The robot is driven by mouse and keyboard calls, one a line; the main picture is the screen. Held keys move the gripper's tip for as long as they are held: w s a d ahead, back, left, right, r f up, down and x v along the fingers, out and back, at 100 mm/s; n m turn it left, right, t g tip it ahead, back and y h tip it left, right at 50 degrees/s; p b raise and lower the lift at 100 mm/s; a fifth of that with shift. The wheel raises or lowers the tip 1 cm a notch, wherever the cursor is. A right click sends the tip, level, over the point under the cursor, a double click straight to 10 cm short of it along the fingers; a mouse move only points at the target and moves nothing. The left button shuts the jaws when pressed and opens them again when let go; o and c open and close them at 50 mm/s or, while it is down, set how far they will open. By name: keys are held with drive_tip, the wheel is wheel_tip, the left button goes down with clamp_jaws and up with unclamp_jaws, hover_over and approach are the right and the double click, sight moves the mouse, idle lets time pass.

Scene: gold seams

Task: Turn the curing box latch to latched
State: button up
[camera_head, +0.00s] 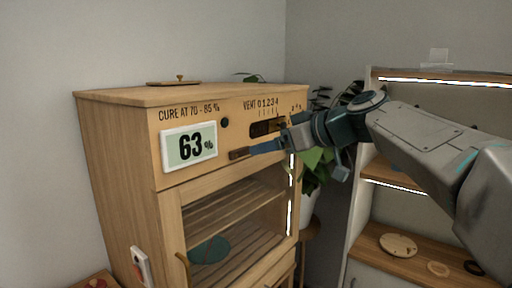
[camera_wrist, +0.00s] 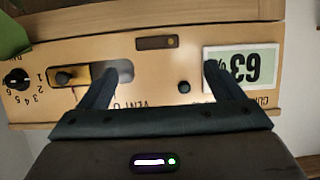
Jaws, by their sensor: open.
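The curing box (camera_head: 118,140) is a wooden cabinet with a windowed door below a front panel. A small dark-brown bar, seemingly the latch (camera_head: 239,154), lies level on the panel just above the door. In the wrist view, which is upside down, the latch (camera_wrist: 157,42) shows between and beyond my fingertips. My gripper (camera_head: 256,148) is open in front of the panel, coming from the right. In the wrist view my gripper (camera_wrist: 160,68) has its fingers spread wide with nothing between them. I cannot tell whether a finger touches the panel.
The panel has a 63% display (camera_head: 189,146), a round dark knob (camera_head: 225,122), a vent slot (camera_head: 262,128) with a slider, and a numbered dial (camera_wrist: 16,79). A plant (camera_head: 314,170) and lit shelves (camera_head: 395,178) stand right. A door handle (camera_head: 183,268) projects below.

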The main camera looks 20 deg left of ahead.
sight(241, 153)
drive_tip(key=p+x, duration=0.2)
drive_tip(key=x, duration=0.7)
drive_tip(key=shift+w+f, duration=0.1)
